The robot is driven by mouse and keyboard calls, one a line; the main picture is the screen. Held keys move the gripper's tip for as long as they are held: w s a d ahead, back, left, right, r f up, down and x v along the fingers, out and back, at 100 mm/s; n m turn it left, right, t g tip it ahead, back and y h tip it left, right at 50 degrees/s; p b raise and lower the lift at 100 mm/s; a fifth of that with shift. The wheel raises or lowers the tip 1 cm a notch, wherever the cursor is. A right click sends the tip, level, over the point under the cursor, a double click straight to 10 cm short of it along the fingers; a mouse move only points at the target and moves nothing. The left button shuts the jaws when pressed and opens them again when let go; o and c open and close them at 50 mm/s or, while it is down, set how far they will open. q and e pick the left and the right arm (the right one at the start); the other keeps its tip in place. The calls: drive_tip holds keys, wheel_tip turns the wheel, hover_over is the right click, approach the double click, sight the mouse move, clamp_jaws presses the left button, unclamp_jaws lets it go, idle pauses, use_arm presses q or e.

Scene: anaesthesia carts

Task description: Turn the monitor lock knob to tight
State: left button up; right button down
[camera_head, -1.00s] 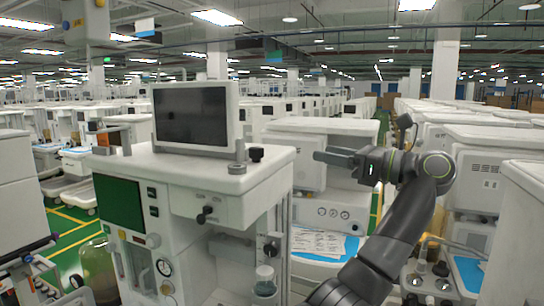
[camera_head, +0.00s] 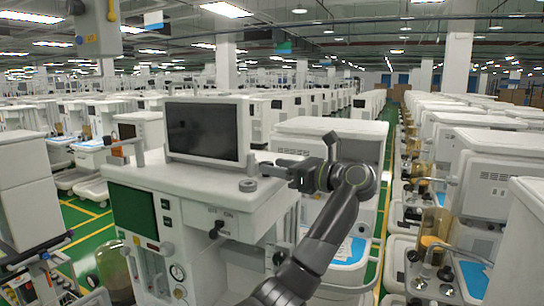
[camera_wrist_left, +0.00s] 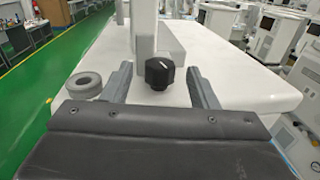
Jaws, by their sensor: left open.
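The lock knob is a black ribbed knob (camera_wrist_left: 159,72) with a pale mark on its top. My left gripper (camera_head: 270,168) is open, with one finger on each side of the knob in the wrist view. Gaps show between the knob and both fingers, so I see no contact. In the head view the gripper hides the knob. The monitor (camera_head: 204,131) has a dark screen and stands on the cart. My right gripper is not in view.
A grey ring (camera_wrist_left: 84,84) lies on the cart top beside the left finger; it also shows in the head view (camera_head: 248,185). The cart top (camera_head: 190,178) is otherwise fairly clear near its front. More white carts (camera_head: 330,140) stand behind and to the right.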

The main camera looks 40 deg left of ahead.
use_arm(q)
drive_tip(key=shift+s+a+p, duration=0.15)
drive_tip(key=shift+a+p, duration=0.15)
drive_tip(key=shift+a, duration=0.75)
drive_tip(key=c, duration=1)
drive_tip(key=m+t+b, duration=0.1)
drive_tip(key=t+b, duration=0.2)
drive_tip(key=shift+s+f+m, duration=0.2)
drive_tip(key=shift+f+m, duration=0.05)
drive_tip(key=shift+m, duration=0.15)
drive_tip(key=shift+r+m+t+b, duration=0.2)
drive_tip(key=shift+m+t+b, duration=0.45)
drive_tip(key=shift+t, duration=0.35)
drive_tip(key=shift+r, duration=0.1)
